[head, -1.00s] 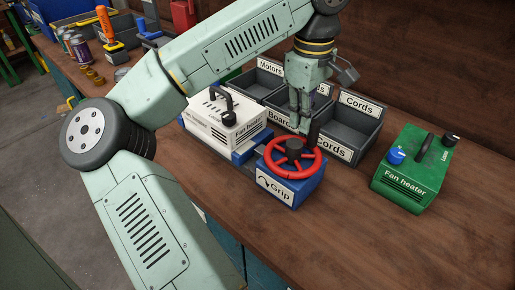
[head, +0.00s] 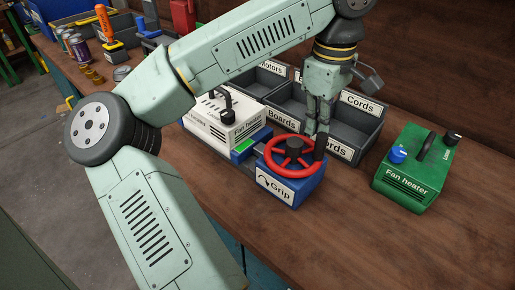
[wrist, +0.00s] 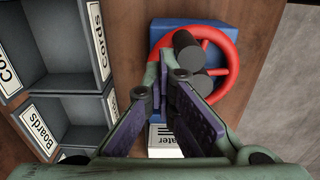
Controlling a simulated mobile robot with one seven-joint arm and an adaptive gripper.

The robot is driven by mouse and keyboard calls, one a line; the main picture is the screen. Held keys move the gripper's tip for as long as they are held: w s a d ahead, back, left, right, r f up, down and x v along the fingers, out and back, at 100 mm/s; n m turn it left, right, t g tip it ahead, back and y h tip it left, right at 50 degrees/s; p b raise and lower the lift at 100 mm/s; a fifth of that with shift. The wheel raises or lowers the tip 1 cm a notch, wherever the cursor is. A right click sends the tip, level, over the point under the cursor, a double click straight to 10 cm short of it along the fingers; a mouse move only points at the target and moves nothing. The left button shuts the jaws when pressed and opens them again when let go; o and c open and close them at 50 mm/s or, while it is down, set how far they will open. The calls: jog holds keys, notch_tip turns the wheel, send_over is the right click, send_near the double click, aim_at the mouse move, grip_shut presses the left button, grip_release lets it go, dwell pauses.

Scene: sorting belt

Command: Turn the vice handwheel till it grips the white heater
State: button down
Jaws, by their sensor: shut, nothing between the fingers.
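The vice's red handwheel (head: 276,163) sits on a blue block (head: 294,192) labelled "Grip" with a curved arrow. It has a dark centre hub (head: 294,146) and an upright dark crank knob (head: 320,147) on its far right rim. The white heater (head: 222,118) stands to the left, beside a green patch (head: 257,138) and a blue piece of the vice. My gripper (head: 316,133) points down at the knob, fingers shut and empty. The wrist view shows its fingertips by the wheel (wrist: 232,62); I cannot tell whether they touch the knob.
Grey bins (head: 355,133) labelled Motors, Boards and Cords stand right behind the wheel. A green fan heater (head: 411,170) stands to the right. The bench front right (head: 370,245) is clear.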

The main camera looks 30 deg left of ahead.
jog(key=shift+w+a, duration=0.25)
jog(key=shift+a, duration=0.25)
dwell(0.4)
jog(key=shift+w+a, duration=0.15)
jog(key=shift+a, duration=0.15)
notch_tip(320, 180, up, 9)
jog(key=p, duration=0.7)
dwell(0.5)
